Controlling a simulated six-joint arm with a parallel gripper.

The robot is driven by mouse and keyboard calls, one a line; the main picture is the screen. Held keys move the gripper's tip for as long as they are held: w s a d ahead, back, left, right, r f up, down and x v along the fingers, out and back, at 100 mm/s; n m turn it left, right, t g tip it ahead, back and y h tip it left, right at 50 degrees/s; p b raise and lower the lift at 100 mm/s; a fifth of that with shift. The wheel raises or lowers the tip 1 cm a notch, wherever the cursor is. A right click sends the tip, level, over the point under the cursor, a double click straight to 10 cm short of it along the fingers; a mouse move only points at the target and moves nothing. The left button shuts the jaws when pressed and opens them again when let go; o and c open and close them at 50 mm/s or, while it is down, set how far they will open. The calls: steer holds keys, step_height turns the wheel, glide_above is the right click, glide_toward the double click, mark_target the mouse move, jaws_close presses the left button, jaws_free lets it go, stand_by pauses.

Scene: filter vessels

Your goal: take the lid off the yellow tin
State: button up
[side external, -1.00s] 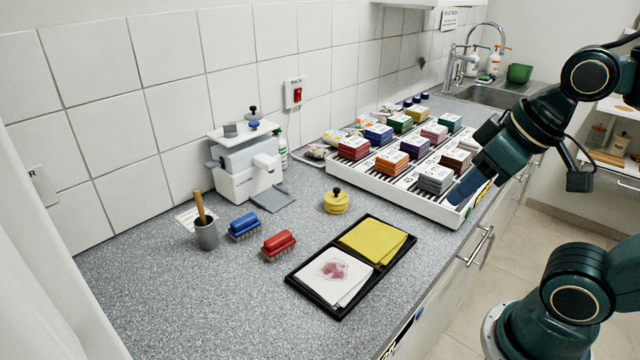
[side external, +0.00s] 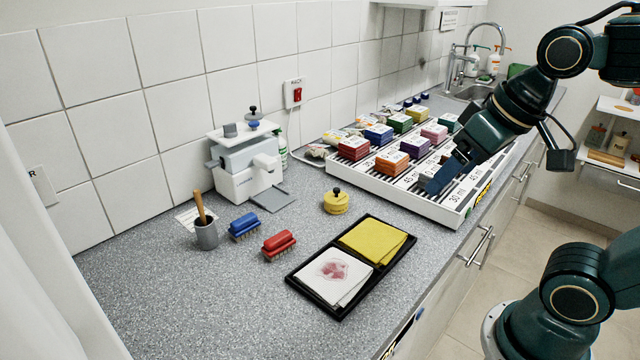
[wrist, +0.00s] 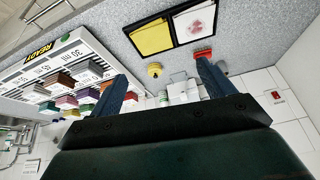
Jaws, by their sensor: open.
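The yellow tin (side external: 336,206) is small and round and stands on the grey counter. Its lid (side external: 337,193) is on it and has a black knob. The tin also shows in the wrist view (wrist: 154,70), beyond my fingertips and between them. My gripper (side external: 442,183) is over the front part of the white rack, to the right of the tin and well apart from it. In the wrist view my two fingers (wrist: 162,80) are spread wide with nothing between them.
The white rack (side external: 400,205) holds several coloured blocks. A black tray (side external: 318,313) with yellow and white cloths lies in front of the tin. Red (side external: 279,246) and blue (side external: 244,226) brushes, a cup (side external: 206,236) and a white machine (side external: 245,181) stand to the left. Counter around the tin is clear.

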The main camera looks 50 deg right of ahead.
steer(key=w+d+r+m+g, duration=0.15)
steer(key=w+m, duration=0.25)
steer(key=w, duration=0.4)
steer(key=m+g, duration=0.4)
steer(key=m, duration=0.7)
glide_above(337, 194)
step_height(337, 194, down, 7)
steer(key=shift+w+d+f, duration=0.35)
steer(key=shift+w+f, duration=0.05)
steer(key=shift+w, duration=0.1)
steer(key=shift+f, duration=4.3)
steer(key=shift+f, duration=0.15)
steer(key=shift+s+f, duration=0.15)
steer(key=shift+f, duration=1.1)
steer(key=shift+s+f, duration=0.1)
steer(key=shift+f, duration=1.1)
